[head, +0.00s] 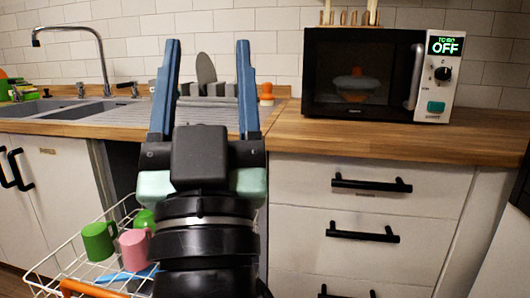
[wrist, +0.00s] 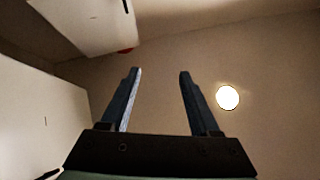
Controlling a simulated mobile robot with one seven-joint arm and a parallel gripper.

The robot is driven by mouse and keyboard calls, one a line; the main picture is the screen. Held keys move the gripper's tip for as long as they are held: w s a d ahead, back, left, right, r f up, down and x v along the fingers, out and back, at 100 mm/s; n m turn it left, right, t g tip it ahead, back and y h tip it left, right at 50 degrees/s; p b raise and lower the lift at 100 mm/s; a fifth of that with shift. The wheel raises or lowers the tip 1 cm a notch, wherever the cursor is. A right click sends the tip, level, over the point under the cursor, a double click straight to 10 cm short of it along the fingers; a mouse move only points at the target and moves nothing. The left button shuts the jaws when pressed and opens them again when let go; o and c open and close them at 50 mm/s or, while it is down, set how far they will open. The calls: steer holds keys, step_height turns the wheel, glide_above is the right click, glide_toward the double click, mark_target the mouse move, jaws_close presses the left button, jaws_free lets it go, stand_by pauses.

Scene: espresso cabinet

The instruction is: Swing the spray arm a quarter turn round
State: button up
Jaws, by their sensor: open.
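No spray arm can be made out in either view. A white wire rack (head: 42,268) stands pulled out below the counter at the lower left of the head view, partly behind my arm. A dark opening (head: 122,165) shows under the counter behind it. My gripper (head: 208,44) is raised in the middle of the head view, pointing up, its two blue fingers wide apart with nothing between them. In the wrist view my gripper (wrist: 160,72) is also open and empty, facing the ceiling.
The rack holds a green mug (head: 98,240), a pink mug (head: 134,250) and other pieces. A microwave (head: 365,75) stands on the wooden counter (head: 400,142) at right, above drawers (head: 365,210). A sink (head: 80,109) with a tap (head: 70,30) is at left.

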steer(key=s+d+r+m+h+p, duration=0.1)
steer(key=s+d+r+h+p, duration=0.1)
steer(key=s+d+r+h, duration=0.35)
step_height(320, 180, up, 38)
steer(key=y+p, duration=0.1)
steer(key=p, duration=3.5)
steer(key=shift+t+y+p, duration=0.3)
steer(key=shift+y+p, duration=0.05)
steer(key=shift+c, duration=1)
